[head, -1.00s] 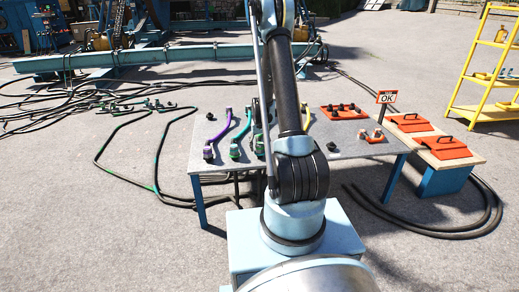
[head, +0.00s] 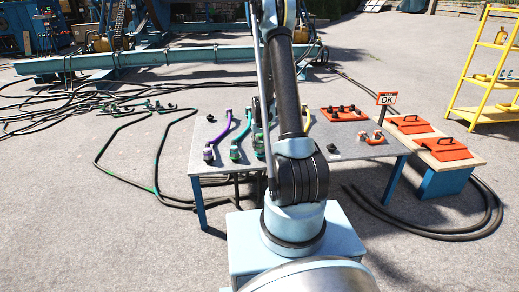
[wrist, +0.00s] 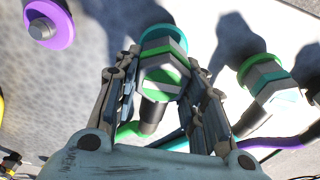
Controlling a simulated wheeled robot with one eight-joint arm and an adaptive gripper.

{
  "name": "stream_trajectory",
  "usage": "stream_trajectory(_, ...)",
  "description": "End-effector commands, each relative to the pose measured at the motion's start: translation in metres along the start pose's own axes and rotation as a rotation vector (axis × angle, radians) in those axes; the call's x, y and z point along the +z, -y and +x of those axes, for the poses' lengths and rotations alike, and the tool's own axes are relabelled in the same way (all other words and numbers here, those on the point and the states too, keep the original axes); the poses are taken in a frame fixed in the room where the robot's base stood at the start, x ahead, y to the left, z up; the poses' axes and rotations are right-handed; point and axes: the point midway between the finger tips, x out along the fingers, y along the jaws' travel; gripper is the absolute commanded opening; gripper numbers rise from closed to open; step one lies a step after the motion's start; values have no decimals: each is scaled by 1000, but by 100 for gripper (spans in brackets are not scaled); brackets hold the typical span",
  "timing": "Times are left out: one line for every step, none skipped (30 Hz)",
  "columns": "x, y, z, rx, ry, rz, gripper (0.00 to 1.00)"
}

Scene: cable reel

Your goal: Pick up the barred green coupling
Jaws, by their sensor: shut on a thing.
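The coupling with green bars (wrist: 160,78) is in the middle of the wrist view. It has grey and green hexagonal faces, a teal ring at its far end and a dark neck towards me. My gripper (wrist: 161,62) has one finger on each side of it and is shut on it. I cannot tell whether it is clear of the table. In the head view my arm hides the gripper and most of the held coupling.
A similar coupling with a teal band (wrist: 268,80) lies close on the right. A purple-ringed end (wrist: 48,25) is at upper left. On the grey table (head: 290,160) are a purple hose (head: 221,132), a teal hose (head: 243,130) and an orange tray (head: 343,114). An OK sign (head: 387,98) stands at right.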

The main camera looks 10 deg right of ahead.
Motion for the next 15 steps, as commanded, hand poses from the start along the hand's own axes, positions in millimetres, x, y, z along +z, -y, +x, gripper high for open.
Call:
stream_trajectory(0,0,-7,0,0,0,9)
stream_trajectory(-1,0,-12,0,0,0,9)
stream_trajectory(-2,0,-18,0,0,0,9)
stream_trajectory(-2,0,-22,0,0,0,9)
stream_trajectory(-3,0,-27,0,0,0,9)
stream_trajectory(-4,0,-34,0,0,0,9)
stream_trajectory(-4,0,-38,0,0,0,9)
stream_trajectory(-4,0,-43,0,0,0,9)
stream_trajectory(-6,0,-49,0,0,0,9)
stream_trajectory(-6,0,-53,0,0,0,9)
stream_trajectory(-6,0,-57,0,0,0,9)
stream_trajectory(-7,0,-62,0,0,0,9)
stream_trajectory(-8,0,-66,0,0,0,9)
stream_trajectory(-8,0,-69,0,0,0,9)
stream_trajectory(-8,0,-72,0,0,0,9)
